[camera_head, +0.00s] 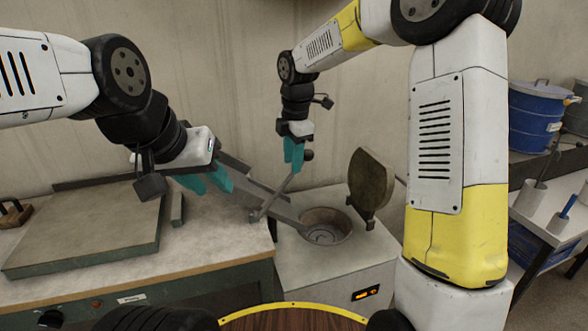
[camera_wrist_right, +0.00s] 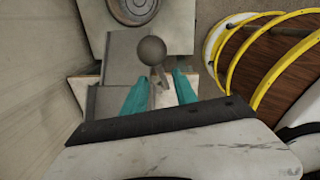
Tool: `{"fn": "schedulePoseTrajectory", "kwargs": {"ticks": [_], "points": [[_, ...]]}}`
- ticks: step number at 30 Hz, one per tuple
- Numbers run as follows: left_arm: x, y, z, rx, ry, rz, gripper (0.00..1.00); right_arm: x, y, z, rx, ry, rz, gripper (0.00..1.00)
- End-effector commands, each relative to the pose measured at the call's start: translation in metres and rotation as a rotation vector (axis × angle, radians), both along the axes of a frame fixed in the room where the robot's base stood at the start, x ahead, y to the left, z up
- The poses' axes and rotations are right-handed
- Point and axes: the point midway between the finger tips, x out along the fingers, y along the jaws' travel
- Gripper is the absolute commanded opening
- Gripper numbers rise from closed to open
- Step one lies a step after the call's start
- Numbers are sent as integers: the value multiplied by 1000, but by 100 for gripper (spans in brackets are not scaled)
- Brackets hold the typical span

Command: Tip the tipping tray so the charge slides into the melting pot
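The tipping tray (camera_head: 262,190) is a grey metal channel at the edge of the bench, with its lower end beside the melting pot (camera_head: 325,225). A lever with a dark ball knob (camera_head: 307,155) rises from it. The knob (camera_wrist_right: 152,50) is also in the right wrist view. My right gripper (camera_head: 293,150) is upright at the knob; in the wrist view its teal fingers (camera_wrist_right: 160,80) stand apart on either side of the lever, with gaps visible. My left gripper (camera_head: 206,182) is open and empty above the bench, left of the tray. I cannot make out the charge.
The round pot lid (camera_head: 371,182) stands raised right of the pot. A flat grey slab (camera_head: 85,235) lies on the bench at left. A side table (camera_head: 555,205) with a blue-handled tool and a blue drum (camera_head: 536,112) are at right.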

Motion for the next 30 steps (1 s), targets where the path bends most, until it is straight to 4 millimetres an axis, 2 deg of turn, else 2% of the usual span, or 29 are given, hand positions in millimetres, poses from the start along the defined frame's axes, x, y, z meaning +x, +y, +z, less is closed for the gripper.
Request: {"fn": "schedulePoseTrajectory", "kwargs": {"ticks": [3,9,14,21,27,30], "points": [[0,0,0,0,0,0,36,1,1,-22,-2,4,0,34],[0,0,0,0,0,0,36,4,2,-49,-1,3,-3,34],[0,0,0,0,0,0,36,6,3,-58,0,0,-3,34],[0,0,0,0,0,0,36,6,3,-58,0,0,-4,34],[0,0,0,0,0,0,36,6,3,-58,0,0,-4,0],[0,0,0,0,0,0,36,6,3,-58,0,0,-4,0]]}}
